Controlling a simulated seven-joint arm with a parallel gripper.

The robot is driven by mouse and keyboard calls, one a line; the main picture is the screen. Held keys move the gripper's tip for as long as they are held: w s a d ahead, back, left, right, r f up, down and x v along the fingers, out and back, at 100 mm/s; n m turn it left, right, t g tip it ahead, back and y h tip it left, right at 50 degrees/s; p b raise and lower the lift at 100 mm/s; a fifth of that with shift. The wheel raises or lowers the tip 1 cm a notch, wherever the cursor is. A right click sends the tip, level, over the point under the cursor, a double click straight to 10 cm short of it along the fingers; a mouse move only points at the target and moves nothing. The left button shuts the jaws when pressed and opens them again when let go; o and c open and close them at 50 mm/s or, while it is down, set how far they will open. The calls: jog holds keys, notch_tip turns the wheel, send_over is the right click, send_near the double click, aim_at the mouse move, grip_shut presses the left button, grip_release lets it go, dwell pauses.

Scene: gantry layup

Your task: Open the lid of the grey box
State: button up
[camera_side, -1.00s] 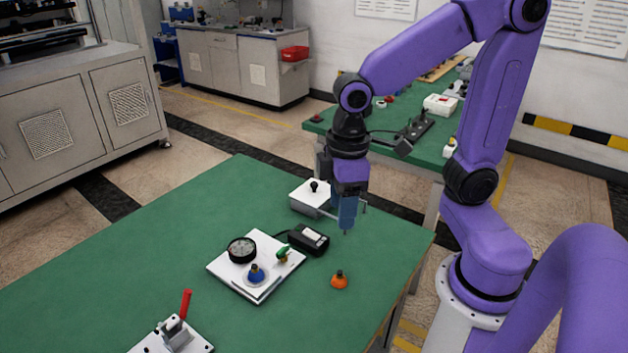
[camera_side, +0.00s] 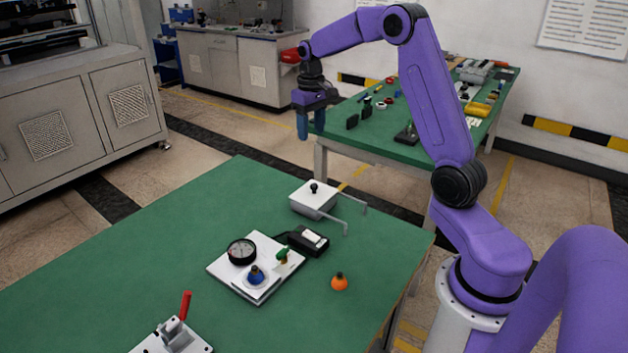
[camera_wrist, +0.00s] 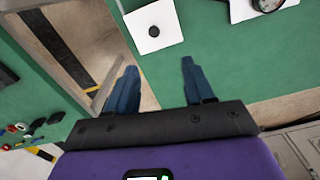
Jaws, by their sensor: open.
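The grey box (camera_side: 311,203) stands near the far edge of the green table, with its pale lid lying flat on top. A round black knob (camera_side: 314,187) stands up from the lid. Two thin bent metal rods reach out from the box's right side. In the wrist view the lid (camera_wrist: 165,38) shows from above, ahead of my fingers, with the knob (camera_wrist: 154,31) on it. My gripper (camera_side: 310,136) is open and empty, raised beyond the box and apart from it. Its blue fingers (camera_wrist: 157,68) are spread wide in the wrist view.
Nearer on the table are a white plate (camera_side: 222,268) with a gauge (camera_side: 241,251) and blue and green knobs, a black device (camera_side: 308,240), an orange knob (camera_side: 339,282) and a red-handled clamp (camera_side: 178,330). A second green table (camera_side: 385,145) with several items stands behind.

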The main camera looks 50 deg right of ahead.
aim_at(315, 185)
jog(key=f, duration=0.6)
jog(key=d+f, duration=0.1)
jog(key=f, duration=1)
jog(key=shift+d+f, duration=0.25)
jog(key=shift+f, duration=0.05)
grip_shut()
